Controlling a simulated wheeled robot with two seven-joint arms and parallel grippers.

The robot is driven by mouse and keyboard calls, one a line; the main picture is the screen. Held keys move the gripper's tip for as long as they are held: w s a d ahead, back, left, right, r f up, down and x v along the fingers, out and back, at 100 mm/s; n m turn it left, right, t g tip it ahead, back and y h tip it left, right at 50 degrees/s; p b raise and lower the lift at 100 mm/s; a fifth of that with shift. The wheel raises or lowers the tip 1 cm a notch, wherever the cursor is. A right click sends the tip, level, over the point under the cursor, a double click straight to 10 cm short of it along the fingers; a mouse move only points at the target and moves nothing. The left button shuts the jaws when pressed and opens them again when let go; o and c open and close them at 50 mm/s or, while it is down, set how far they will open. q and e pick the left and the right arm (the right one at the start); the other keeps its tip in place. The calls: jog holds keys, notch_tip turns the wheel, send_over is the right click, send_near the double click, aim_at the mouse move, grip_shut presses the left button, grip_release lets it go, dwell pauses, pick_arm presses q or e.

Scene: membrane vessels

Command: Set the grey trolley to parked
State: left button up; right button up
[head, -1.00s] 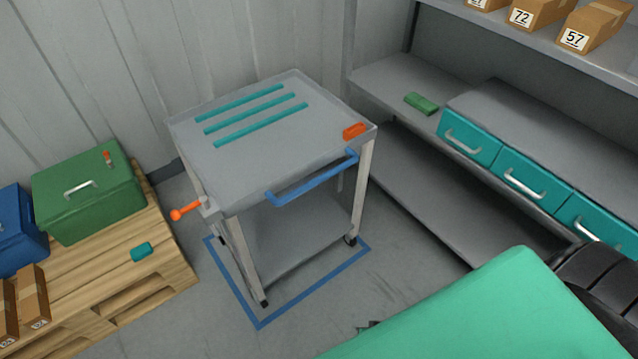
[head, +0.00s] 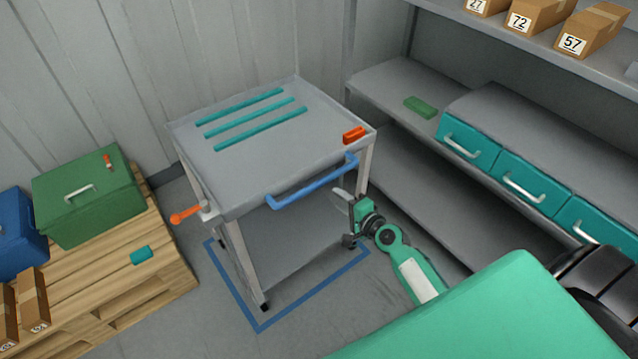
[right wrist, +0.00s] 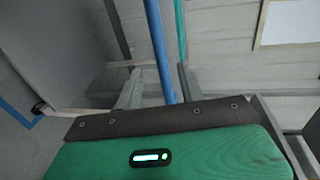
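The grey trolley (head: 245,170) stands upright inside a blue floor outline (head: 315,300). Its blue push handle (head: 310,183) runs along the front edge, and an orange-ended lever (head: 186,214) sticks out at its left front corner. My right gripper (head: 342,197) is just below and in front of the handle's right end. In the right wrist view my right gripper (right wrist: 160,78) has its fingers apart, with the blue handle (right wrist: 158,45) showing in line between them. I cannot tell whether they touch it. My left gripper is not in view.
A wooden pallet (head: 165,270) with a green case (head: 85,195) and a blue case is at left. Grey shelving with teal drawers (head: 468,143) stands at right. Floor in front is clear.

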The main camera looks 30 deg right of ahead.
aim_at(319, 184)
jog(key=x, duration=1)
jog(key=shift+w+f, duration=0.1)
jog(key=shift+w, duration=0.25)
grip_shut()
